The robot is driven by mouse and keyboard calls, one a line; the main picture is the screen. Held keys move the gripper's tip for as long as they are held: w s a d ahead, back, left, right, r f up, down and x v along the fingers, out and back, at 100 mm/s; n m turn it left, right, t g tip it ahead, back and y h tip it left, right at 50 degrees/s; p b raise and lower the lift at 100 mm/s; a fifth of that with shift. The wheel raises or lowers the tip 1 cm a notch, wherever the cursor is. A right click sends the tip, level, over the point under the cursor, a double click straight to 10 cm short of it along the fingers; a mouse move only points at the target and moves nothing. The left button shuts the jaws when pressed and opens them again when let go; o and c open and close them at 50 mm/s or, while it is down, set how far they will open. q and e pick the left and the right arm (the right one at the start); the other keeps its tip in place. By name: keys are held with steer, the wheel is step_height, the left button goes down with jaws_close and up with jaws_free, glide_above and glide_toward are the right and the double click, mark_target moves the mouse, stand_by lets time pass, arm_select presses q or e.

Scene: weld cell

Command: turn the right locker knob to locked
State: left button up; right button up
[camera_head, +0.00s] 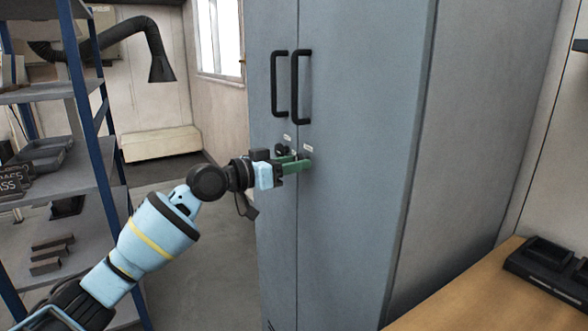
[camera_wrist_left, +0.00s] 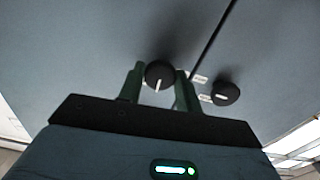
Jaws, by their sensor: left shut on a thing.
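The grey locker (camera_head: 355,120) has two doors, each with a round black knob low beside the centre seam. My left gripper (camera_head: 301,163) reaches the right door's knob. In the left wrist view the right locker knob (camera_wrist_left: 160,72) sits between my green fingers (camera_wrist_left: 158,80), which are shut on it. Its white mark runs nearly up and down in that view. The left door's knob (camera_head: 282,149) is free; it also shows in the left wrist view (camera_wrist_left: 226,92), with its white mark lying nearly crosswise. In the head view my fingers mostly hide the right knob. My right gripper is out of view.
Two black door handles (camera_head: 301,87) stick out above the knobs. A blue-posted shelf rack (camera_head: 85,90) with dark parts stands at the left, near my left arm. A wooden bench (camera_head: 470,295) with a black device (camera_head: 552,264) is at the lower right.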

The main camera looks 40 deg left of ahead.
arm_select(q)
steer(key=shift+m, duration=0.5)
steer(key=o, duration=1)
steer(key=b+v, duration=0.2)
steer(key=v, duration=0.5)
steer(key=shift+s, duration=0.4)
